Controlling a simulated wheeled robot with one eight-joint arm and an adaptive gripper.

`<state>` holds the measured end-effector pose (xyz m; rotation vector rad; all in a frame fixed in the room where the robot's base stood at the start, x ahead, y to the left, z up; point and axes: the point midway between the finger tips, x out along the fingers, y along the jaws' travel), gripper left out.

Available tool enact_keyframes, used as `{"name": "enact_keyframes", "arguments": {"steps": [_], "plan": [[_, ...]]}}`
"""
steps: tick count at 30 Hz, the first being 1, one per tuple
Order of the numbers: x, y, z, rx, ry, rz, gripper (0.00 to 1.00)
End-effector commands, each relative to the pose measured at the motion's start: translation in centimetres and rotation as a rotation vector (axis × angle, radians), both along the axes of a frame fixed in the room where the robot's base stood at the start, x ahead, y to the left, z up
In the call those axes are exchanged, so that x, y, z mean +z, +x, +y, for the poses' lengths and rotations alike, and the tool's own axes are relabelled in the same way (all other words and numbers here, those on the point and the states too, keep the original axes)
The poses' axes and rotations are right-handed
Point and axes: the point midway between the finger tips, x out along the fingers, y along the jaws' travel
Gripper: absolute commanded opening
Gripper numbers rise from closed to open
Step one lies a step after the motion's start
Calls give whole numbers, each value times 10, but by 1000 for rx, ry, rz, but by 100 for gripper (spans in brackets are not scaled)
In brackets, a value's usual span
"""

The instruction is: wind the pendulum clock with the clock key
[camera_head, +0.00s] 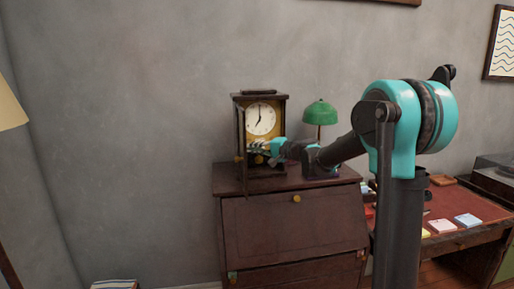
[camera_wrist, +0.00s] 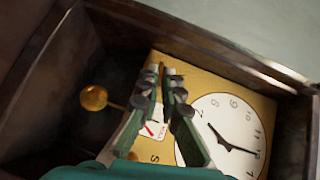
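The pendulum clock (camera_head: 261,103) stands upright on a dark wooden cabinet, its front door (camera_head: 241,150) swung open to the left. Its white face (camera_wrist: 228,125) and yellow panel fill the right of the wrist view, and the round brass pendulum bob (camera_wrist: 93,98) hangs at the left there. My gripper (camera_wrist: 161,76) is inside the open case front, beside the face; it also shows in the head view (camera_head: 262,147). Its fingertips are close together on a thin brownish piece, which looks like the clock key, mostly hidden by the fingers. I cannot tell whether it touches the panel.
The case walls (camera_wrist: 210,40) closely surround my gripper. A green lamp (camera_head: 320,112) stands right of the clock, close to my arm. The cabinet (camera_head: 285,225) is below. A desk (camera_head: 465,215) with colored note pads is at the right.

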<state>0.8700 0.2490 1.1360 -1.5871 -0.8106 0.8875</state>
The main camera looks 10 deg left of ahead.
Motion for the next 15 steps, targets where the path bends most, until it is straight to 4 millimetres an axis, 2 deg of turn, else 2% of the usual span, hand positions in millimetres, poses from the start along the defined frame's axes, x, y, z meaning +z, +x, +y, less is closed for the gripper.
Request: {"name": "enact_keyframes", "arguments": {"steps": [15], "plan": [[-3, 1, 0, -1, 298, 84, 0]]}}
